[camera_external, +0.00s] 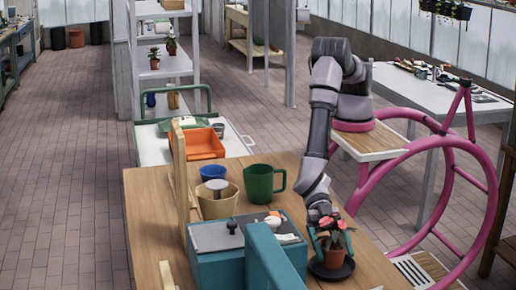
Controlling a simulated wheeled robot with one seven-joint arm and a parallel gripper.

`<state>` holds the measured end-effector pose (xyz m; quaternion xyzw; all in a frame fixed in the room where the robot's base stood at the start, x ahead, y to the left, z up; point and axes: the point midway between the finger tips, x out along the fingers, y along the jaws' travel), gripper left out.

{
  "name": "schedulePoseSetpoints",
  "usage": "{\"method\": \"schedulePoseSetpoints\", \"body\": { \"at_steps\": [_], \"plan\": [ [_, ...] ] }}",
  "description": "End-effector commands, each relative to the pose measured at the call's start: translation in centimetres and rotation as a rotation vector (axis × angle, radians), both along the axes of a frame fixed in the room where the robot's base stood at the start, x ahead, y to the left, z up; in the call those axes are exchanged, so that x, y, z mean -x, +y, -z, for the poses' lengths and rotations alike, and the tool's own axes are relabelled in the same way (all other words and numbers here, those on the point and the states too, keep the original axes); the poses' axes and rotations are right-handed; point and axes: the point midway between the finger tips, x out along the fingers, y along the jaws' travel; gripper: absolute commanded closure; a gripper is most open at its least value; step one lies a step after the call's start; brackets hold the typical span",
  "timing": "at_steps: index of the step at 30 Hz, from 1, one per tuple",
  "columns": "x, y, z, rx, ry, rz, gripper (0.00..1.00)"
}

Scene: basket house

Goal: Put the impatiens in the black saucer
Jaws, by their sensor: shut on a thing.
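The impatiens (335,240), a small plant with salmon-red flowers and green leaves, is upright at the right front of the wooden table. The black saucer (345,271), round and shallow, lies on the table directly below it. My gripper (332,240) points down with its teal fingers on either side of the plant, and it is shut on the impatiens. The pot's lower part appears within the saucer's outline. I cannot tell whether it touches the saucer's bottom or hangs just above it.
A teal box (230,265) stands close left of the saucer, with small items on its grey top. A green mug (264,184), a tan pot (217,203) and a blue pot (213,173) stand farther back. The wooden table (375,270) is bare right of the saucer.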

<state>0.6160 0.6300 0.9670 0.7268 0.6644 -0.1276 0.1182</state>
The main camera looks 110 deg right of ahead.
Motion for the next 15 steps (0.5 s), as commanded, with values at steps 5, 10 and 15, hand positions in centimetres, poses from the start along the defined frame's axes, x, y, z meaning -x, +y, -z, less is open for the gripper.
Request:
{"method": "schedulePoseSetpoints", "body": {
  "at_steps": [5,10,15],
  "plan": [
    [0.05,0.04,1.21,-0.001,-0.001,0.0,0.81],
    [0.03,0.02,1.22,-0.001,0.0,0.0,0.81],
    [0.0,-0.03,1.54,0.001,0.001,0.001,0.0]
  ]
}}
